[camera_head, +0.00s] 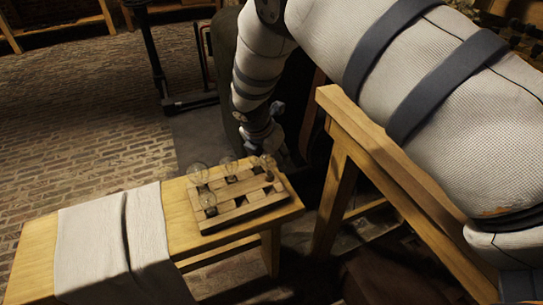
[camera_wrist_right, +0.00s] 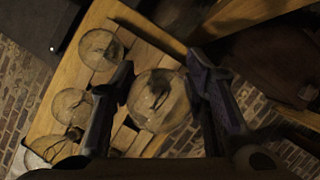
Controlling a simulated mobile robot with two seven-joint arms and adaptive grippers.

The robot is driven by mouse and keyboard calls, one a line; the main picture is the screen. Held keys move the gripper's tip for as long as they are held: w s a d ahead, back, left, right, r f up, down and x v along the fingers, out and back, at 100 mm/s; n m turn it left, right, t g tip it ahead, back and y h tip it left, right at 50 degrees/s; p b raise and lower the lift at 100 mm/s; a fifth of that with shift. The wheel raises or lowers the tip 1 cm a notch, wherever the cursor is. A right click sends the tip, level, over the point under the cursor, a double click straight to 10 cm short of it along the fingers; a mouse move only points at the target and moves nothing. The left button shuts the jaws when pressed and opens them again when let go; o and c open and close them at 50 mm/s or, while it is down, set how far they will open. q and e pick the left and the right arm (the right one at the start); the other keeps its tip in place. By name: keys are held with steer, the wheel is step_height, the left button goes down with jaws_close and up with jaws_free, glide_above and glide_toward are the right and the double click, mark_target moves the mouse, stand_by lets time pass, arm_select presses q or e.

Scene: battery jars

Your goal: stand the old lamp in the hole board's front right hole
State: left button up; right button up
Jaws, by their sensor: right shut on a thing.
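The wooden hole board (camera_head: 243,211) lies on the right end of a bench, with dark square holes. My right gripper (camera_head: 264,148) is over its back right part, pointing down. In the wrist view the right gripper (camera_wrist_right: 165,98) is shut on a clear round glass lamp (camera_wrist_right: 158,103), which sits between the two fingers. That lamp shows faintly in the head view (camera_head: 264,163); I cannot tell whether its base touches the board. Other glass lamps stand at the board's left (camera_head: 208,199), back left (camera_head: 198,173) and back middle (camera_head: 229,165). My left gripper is out of view.
A pale cloth (camera_head: 105,245) drapes over the bench (camera_head: 180,215) left of the board. A wooden trestle (camera_head: 345,130) stands close on the right. The board's front right part is clear of lamps. The floor is brick.

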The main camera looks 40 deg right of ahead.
step_height(320, 180, down, 3)
steer(key=shift+r+b, duration=0.1)
steer(key=shift+b, duration=0.6)
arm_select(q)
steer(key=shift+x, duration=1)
arm_select(e)
steer(key=shift+r, duration=0.1)
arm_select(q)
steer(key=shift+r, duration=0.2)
arm_select(e)
steer(key=shift+r, duration=0.1)
arm_select(q)
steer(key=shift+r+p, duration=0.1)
steer(key=shift+p, duration=0.2)
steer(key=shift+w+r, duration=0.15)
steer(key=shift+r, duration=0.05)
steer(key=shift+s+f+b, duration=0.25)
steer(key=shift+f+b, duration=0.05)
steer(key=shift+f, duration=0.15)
arm_select(e)
steer(key=shift+f, duration=1.7)
steer(key=o, duration=1.4)
steer(key=shift+c, duration=0.2)
